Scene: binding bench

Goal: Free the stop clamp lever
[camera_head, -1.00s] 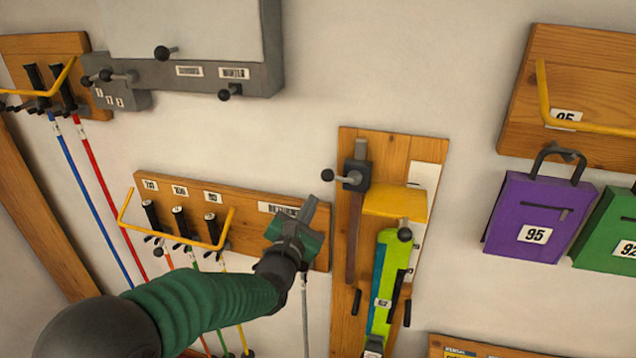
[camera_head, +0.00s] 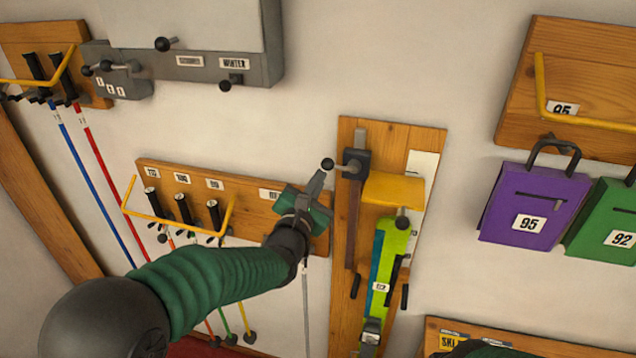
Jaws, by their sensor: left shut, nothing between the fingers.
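The stop clamp (camera_head: 355,164) is a dark block on a metal bar at the top of a wooden wall board (camera_head: 396,137). Its lever sticks out to the left and ends in a black ball knob (camera_head: 328,164). My left gripper (camera_head: 318,180) is shut and empty, with its grey fingers just below and left of the knob. Whether they touch the lever I cannot tell. Under the clamp are a yellow block (camera_head: 393,190) and a lime-green and blue ski (camera_head: 387,262). My right gripper is out of view; a dark green piece at the bottom right edge looks like my right arm.
A pole rack with a yellow rail (camera_head: 160,219) is behind and left of my left arm. A grey wall unit (camera_head: 190,68) with black knobs is at the upper left. Purple (camera_head: 535,206) and green (camera_head: 605,222) bags hang at right. Bare wall lies above the board.

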